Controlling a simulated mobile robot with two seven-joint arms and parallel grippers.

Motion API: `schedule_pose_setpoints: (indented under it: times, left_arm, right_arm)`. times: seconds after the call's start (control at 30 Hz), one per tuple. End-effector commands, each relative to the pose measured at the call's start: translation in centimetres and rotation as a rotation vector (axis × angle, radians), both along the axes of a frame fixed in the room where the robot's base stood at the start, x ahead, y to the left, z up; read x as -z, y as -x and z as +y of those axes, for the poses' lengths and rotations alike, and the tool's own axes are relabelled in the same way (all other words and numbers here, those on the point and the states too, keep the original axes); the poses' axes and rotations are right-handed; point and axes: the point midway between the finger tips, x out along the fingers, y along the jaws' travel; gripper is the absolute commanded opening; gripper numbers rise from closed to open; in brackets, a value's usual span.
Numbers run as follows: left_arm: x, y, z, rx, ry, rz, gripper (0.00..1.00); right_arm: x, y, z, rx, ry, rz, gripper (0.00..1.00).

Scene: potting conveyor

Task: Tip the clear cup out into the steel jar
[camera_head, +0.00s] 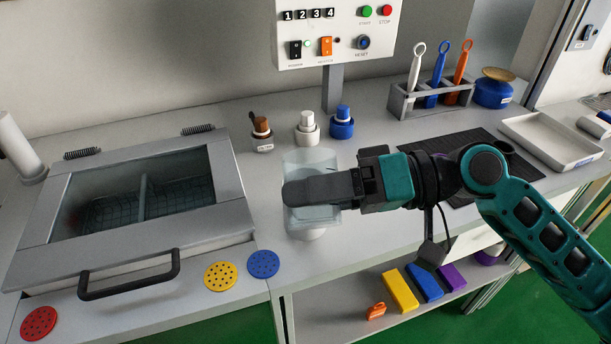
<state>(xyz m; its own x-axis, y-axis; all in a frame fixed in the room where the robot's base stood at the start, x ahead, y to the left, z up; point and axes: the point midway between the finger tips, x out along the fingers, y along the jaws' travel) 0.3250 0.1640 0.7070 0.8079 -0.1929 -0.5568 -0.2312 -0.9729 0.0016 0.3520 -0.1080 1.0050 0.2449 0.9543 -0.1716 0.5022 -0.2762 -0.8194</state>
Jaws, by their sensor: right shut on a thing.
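The clear cup (308,159) is above the middle of the counter, near its front edge. It looks about upright. My right gripper (300,191) comes in from the right and is shut on the cup, its dark fingers across the cup's middle. A pale rounded thing (306,234) shows just below the cup; mostly hidden, I cannot tell whether it is the steel jar. No other steel jar can be made out. My left gripper is not in view.
A lidded box with a window and black handle (130,274) stands left. Behind the cup are brown-topped (262,139), white (307,127) and blue (342,124) bottles. A tool rack (403,104), dark mat (508,166) and white tray (550,140) are right. Coloured discs (221,276) lie in front.

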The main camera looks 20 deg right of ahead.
Motion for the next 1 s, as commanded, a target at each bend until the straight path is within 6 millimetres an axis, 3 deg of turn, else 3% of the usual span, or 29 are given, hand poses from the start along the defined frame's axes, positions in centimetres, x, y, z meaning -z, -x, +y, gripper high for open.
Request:
schedule_pose_setpoints:
  times: [0.5, 0.67, 1.0]
  left_arm:
    - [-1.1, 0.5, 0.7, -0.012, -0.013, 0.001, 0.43]
    - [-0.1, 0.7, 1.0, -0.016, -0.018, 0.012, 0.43]
    - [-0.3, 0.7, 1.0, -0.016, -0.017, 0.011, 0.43]
  right_arm:
    - [-1.0, 0.0, 0.0, 0.000, -0.025, 0.120, 0.36]
    - [0.1, -0.1, 0.0, 0.001, -0.033, 0.168, 0.36]
    - [0.5, -0.1, 0.0, 0.001, -0.039, 0.199, 0.36]
